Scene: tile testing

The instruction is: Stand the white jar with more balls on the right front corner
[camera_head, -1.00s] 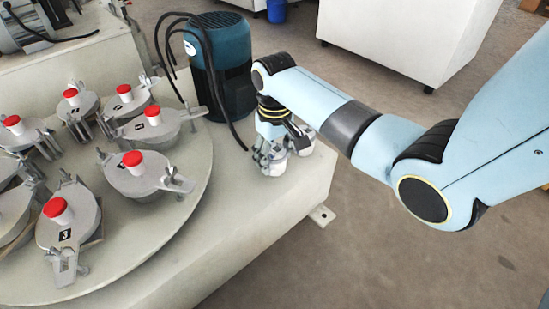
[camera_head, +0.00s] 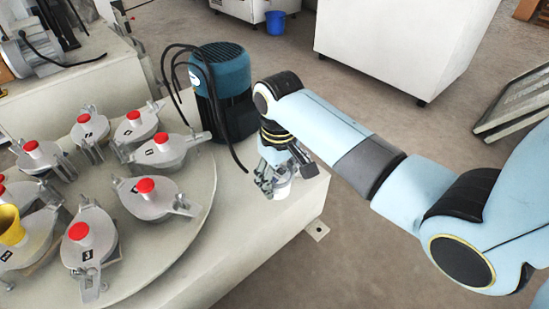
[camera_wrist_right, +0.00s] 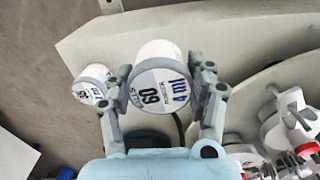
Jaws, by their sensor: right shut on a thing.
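Two white jars show in the right wrist view. The larger jar (camera_wrist_right: 160,88), its lid marked 60 and 4 ml, sits between the fingers of my right gripper (camera_wrist_right: 160,98), which is shut on it. The smaller jar (camera_wrist_right: 90,90), with a lid text I can read only in part, stands to the left, just outside the left finger. In the head view my right gripper (camera_head: 274,180) is low over the machine table's (camera_head: 235,240) right side, and a white jar (camera_head: 283,188) shows at its fingers. The other jar is largely hidden there. My left gripper is not in view.
A round plate (camera_head: 190,235) carries several grey pots with red knobs (camera_head: 145,186); a yellow cup (camera_head: 10,225) is at the far left. A blue motor (camera_head: 222,90) with black cables stands behind my gripper. The table's front right top is clear.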

